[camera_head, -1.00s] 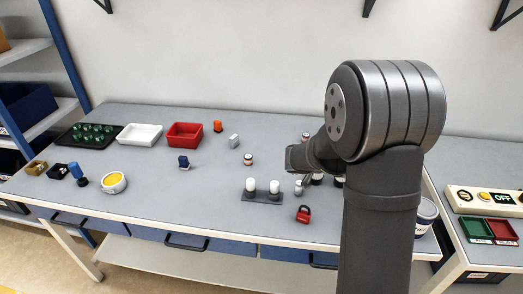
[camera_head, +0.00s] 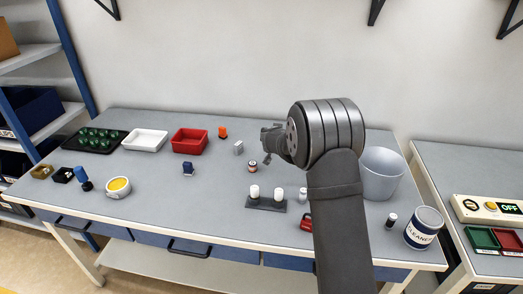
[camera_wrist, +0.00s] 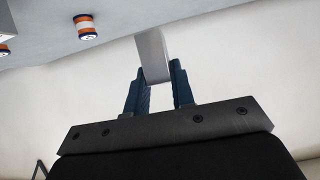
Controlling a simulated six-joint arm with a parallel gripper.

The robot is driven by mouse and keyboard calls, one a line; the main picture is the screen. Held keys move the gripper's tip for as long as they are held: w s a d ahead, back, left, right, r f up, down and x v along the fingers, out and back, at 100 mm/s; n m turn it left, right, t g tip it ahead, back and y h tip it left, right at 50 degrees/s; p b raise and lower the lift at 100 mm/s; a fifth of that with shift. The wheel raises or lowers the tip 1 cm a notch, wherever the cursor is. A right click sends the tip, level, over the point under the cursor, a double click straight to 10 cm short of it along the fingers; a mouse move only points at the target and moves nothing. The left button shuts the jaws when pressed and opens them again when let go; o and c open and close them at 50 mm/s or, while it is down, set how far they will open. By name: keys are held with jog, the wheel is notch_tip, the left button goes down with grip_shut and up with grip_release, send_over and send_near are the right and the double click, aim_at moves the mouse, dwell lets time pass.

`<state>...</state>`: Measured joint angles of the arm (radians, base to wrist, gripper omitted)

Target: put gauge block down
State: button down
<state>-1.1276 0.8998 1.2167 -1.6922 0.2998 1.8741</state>
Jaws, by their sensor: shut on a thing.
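The gauge block (camera_wrist: 151,54) is a plain light grey rectangular bar in the wrist view. My gripper (camera_wrist: 158,68) is shut on it, with a dark blue finger on each side, and the block sticks out past the fingertips. In the head view my gripper (camera_head: 268,142) is over the back middle of the bench (camera_head: 220,205), right of a small grey-white block. The held block is hard to make out there. I cannot tell how high it is above the bench.
An orange-banded cylinder (camera_head: 253,166) stands near my gripper. The grey-white block (camera_head: 239,147), red tray (camera_head: 189,141) and orange item (camera_head: 222,132) are to its left. A dark holder with white posts (camera_head: 266,203) is in front. A grey bin (camera_head: 381,174) stands right.

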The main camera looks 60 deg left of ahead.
jog(key=s+a+f, duration=0.1)
jog(key=a, duration=0.1)
jog(key=s+a+f, duration=0.1)
jog(key=a+f, duration=0.1)
jog(key=s+a+f, duration=0.1)
jog(key=a, duration=0.1)
jog(key=shift+s+f, duration=0.15)
jog(key=shift+s, duration=0.25)
jog(key=shift+f, duration=2)
jog(key=c, duration=1.2)
grip_release()
jog(key=shift+f, duration=0.15)
jog(key=shift+c, duration=0.2)
jog(key=shift+s+d+r, duration=0.1)
jog(key=shift+s+r, duration=0.05)
jog(key=shift+r, duration=0.05)
jog(key=v, duration=1.1)
jog(key=shift+s+d+r, duration=0.2)
jog(key=shift+w+f, duration=0.1)
